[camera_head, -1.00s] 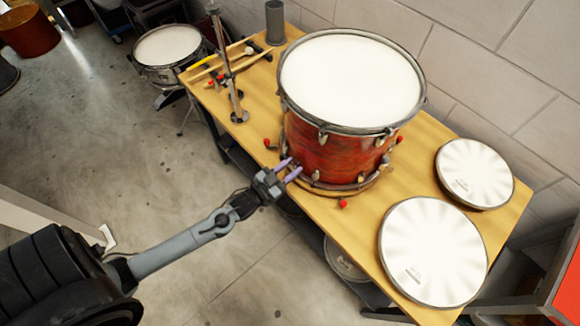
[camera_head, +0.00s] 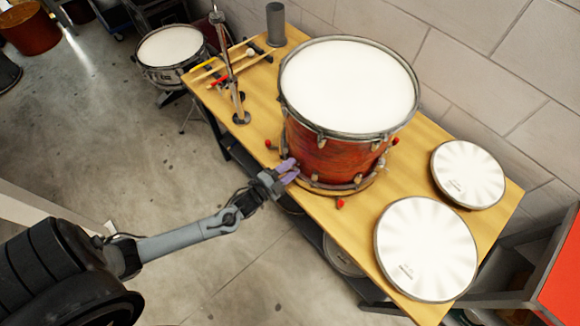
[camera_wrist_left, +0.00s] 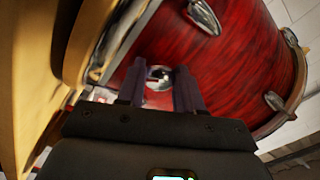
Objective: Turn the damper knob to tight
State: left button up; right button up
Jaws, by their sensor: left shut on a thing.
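The red floor drum (camera_head: 325,155) with a white head stands upright on the wooden bench (camera_head: 410,160). My left gripper (camera_head: 286,169) is at the lower near-left side of its shell, its purple fingers pointing at the drum. The left wrist view shows a small round silver damper knob (camera_wrist_left: 158,78) on the red shell, between the two fingertips. The gripper (camera_wrist_left: 160,82) is shut on it. In the head view the fingers hide the knob. No tight or loose marking is readable. My right gripper is not in view.
Two loose drum heads (camera_head: 468,174) (camera_head: 426,248) lie on the bench to the right. Sticks (camera_head: 240,68), a metal stand (camera_head: 234,85) and a grey cylinder (camera_head: 275,25) are at the back left. A snare drum (camera_head: 170,52) stands beyond the bench.

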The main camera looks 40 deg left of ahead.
pick_arm(q)
jog(key=m+p, duration=0.5)
jog(key=m, duration=1)
jog(key=shift+r, duration=0.2)
jog(key=shift+m+p, duration=0.65)
jog(key=shift+m, duration=1.55)
jog(key=shift+f, duration=0.1)
jog(key=o, duration=1)
jog(key=shift+s, duration=0.1)
